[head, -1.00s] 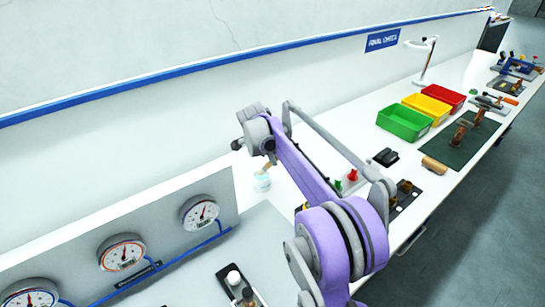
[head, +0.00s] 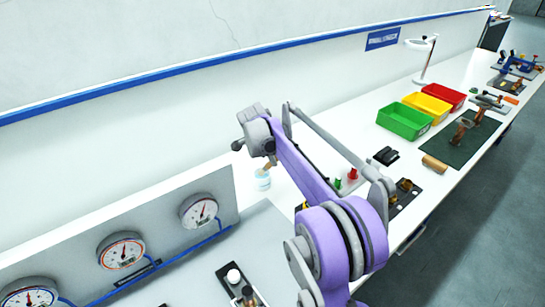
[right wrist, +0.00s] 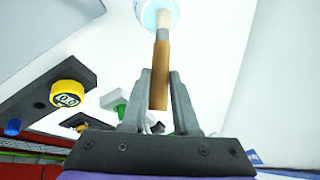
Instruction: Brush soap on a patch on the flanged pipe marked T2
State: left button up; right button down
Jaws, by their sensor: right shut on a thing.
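My right gripper (right wrist: 161,82) is shut on the tan handle of a brush (right wrist: 160,65) in the right wrist view. The brush's far end reaches into a small pale blue and white pot (right wrist: 150,14), and its tip is hidden there. In the head view the pot (head: 263,181) stands on the white bench, with the brush handle (head: 265,168) rising from it beside my right gripper. I cannot make out a pipe marked T2; my arm hides part of the bench. My left gripper is not in view.
Pressure gauges (head: 122,251) on a grey panel stand at the lower left. A dark plate with fittings (head: 240,286) lies at the bottom. Green (head: 404,122), yellow and red bins stand farther along the bench. A yellow cap (right wrist: 68,97) shows in the right wrist view.

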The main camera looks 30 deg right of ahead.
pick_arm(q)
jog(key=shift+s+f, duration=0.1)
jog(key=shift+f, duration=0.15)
pick_arm(e)
jog(key=shift+f, duration=0.5)
dwell(1.0)
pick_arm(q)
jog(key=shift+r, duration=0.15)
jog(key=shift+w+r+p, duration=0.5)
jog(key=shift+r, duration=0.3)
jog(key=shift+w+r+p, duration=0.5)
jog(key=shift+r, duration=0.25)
pick_arm(e)
jog(key=shift+w+r, duration=0.1)
jog(key=shift+r, duration=2.25)
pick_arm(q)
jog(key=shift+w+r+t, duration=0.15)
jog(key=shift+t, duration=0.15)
pick_arm(e)
jog(key=shift+r, duration=1.15)
